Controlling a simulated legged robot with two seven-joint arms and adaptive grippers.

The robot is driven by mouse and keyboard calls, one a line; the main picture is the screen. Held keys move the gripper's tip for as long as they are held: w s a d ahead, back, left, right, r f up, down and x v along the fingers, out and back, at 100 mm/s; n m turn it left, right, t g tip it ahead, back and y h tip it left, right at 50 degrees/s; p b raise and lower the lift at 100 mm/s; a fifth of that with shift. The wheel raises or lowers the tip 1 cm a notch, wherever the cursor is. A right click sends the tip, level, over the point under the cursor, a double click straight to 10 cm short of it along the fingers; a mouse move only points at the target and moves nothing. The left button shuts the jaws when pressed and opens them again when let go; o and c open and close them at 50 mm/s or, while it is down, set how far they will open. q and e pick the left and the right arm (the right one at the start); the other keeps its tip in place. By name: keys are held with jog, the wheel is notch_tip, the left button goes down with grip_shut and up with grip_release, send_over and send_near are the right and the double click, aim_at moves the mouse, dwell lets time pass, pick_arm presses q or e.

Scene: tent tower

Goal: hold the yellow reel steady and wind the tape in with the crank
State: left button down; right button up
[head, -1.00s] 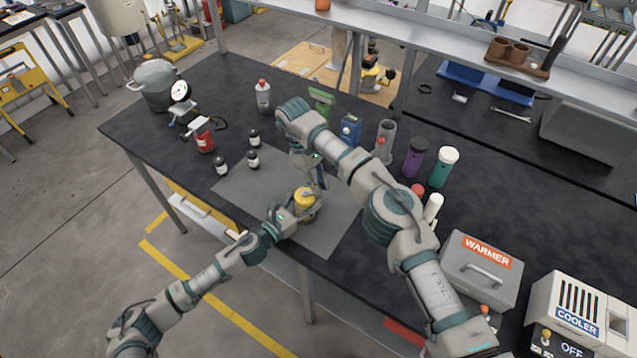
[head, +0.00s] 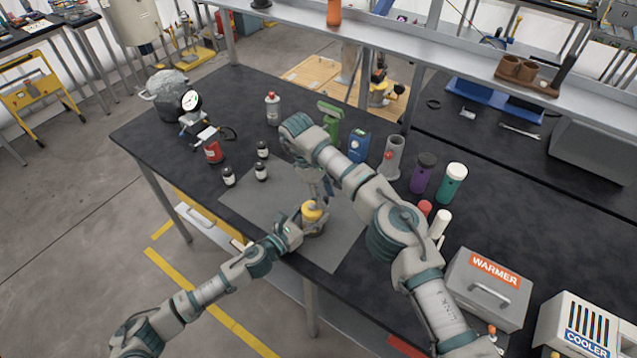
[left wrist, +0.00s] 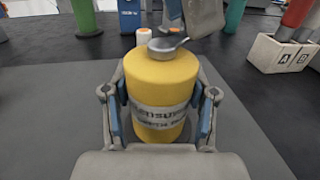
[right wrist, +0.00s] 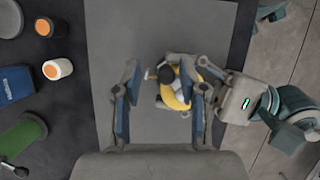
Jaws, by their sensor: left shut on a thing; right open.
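The yellow reel (head: 312,211) stands upright on the grey mat (head: 346,243). In the left wrist view the reel (left wrist: 160,82) carries a grey band with printed lettering, and a metal crank (left wrist: 168,44) sits on its top. My left gripper (left wrist: 162,100) is shut around the reel's sides, one finger on each side. My right gripper (right wrist: 165,92) is open and points down over the reel (right wrist: 178,96); the crank shows between its fingers, apart from them as far as I can tell. A loose tape end is not clearly visible.
Several small dark bottles (head: 228,177) stand left of and behind the mat. A green device (head: 330,118), a blue box (head: 357,146) and a grey holder (head: 391,157) stand behind. A grey warmer box (head: 487,288) is at the right. The mat around the reel is mostly clear.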

jog(key=w+a+n+t+y, duration=0.1)
jog(key=a+n+t, duration=0.2)
jog(key=n, duration=0.7)
jog(key=w+a+n+t+y, duration=0.1)
jog(key=a+n+t+y, duration=0.2)
jog(key=n, duration=0.8)
jog(key=s+a+n+g+y, duration=0.1)
jog(key=s+n+g+y, duration=0.3)
jog(key=n, duration=1.4)
jog(key=s+d+r+n+t, duration=0.1)
jog(key=d+r, duration=0.3)
jog(key=r, duration=0.7)
jog(key=shift+s+d, duration=0.3)
jog(key=shift+s, duration=0.15)
